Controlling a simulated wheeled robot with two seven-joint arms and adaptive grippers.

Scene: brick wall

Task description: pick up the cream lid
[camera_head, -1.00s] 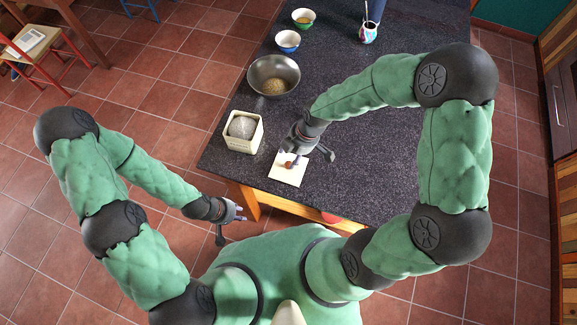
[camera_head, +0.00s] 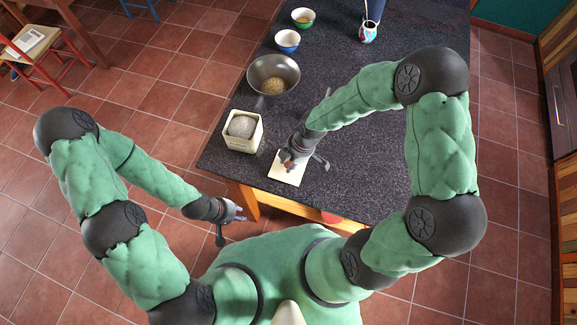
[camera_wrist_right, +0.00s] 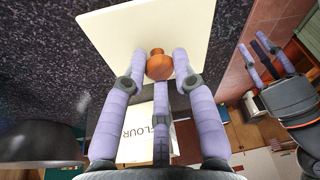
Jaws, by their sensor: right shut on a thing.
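The cream lid (camera_head: 287,173) is a flat square plate near the front edge of the dark counter. In the right wrist view, the lid (camera_wrist_right: 128,32) has a round orange-brown knob (camera_wrist_right: 159,66) in its middle. My right gripper (camera_head: 289,160) is over the lid, with its lavender fingers closed around the knob. I cannot tell whether the lid touches the counter. My left gripper (camera_head: 239,212) is open and empty, off the counter's front left corner; it also shows at the right of the right wrist view (camera_wrist_right: 262,62).
A cream square box (camera_head: 231,143) holding something pale grey stands left of the lid. The counter's right side (camera_head: 365,165) is clear.

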